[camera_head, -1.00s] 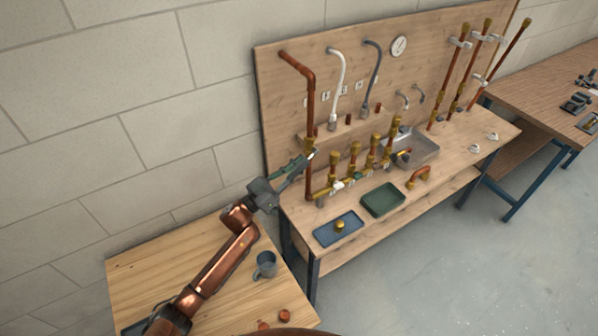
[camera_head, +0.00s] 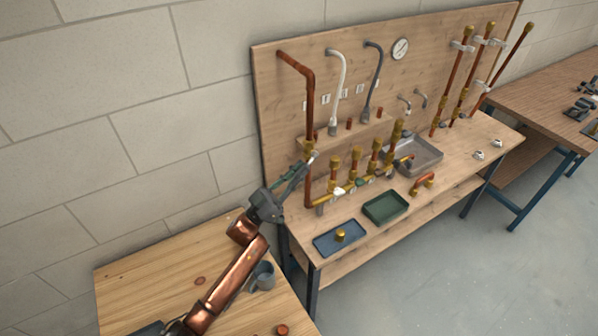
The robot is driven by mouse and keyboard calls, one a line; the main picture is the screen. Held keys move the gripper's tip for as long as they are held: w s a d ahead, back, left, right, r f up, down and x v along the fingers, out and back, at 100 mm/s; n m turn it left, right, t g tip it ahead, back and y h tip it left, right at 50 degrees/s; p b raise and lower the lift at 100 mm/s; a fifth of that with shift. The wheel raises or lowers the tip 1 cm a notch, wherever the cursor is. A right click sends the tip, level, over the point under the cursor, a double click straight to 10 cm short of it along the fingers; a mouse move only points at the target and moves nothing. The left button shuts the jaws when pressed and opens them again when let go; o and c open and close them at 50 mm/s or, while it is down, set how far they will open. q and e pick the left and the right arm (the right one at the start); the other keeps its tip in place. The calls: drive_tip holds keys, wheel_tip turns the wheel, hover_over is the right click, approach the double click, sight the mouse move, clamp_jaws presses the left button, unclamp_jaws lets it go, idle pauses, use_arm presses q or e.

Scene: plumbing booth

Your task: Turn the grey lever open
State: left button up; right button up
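A tall copper pipe (camera_head: 310,95) runs down the left of the wooden backboard to a brass valve (camera_head: 309,147). A small light-grey piece, likely the grey lever (camera_head: 315,154), shows at this valve, right by my fingertips. My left gripper (camera_head: 305,164) reaches up from the lower left with its fingers at the valve. The fingers overlap the pipe, so I cannot tell whether they touch the lever or how far apart they are. My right gripper is not in view.
Several brass-topped copper stubs rise from a brass manifold (camera_head: 325,199) right of the gripper. A blue tray (camera_head: 325,245), a green tray (camera_head: 371,214) and a metal sink (camera_head: 428,157) are on the bench. A grey mug (camera_head: 263,276) stands beside my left arm.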

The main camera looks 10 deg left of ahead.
use_arm(q)
drive_tip(key=o, duration=0.4)
drive_tip(key=v, duration=1.2)
drive_tip(key=shift+c, duration=0.5)
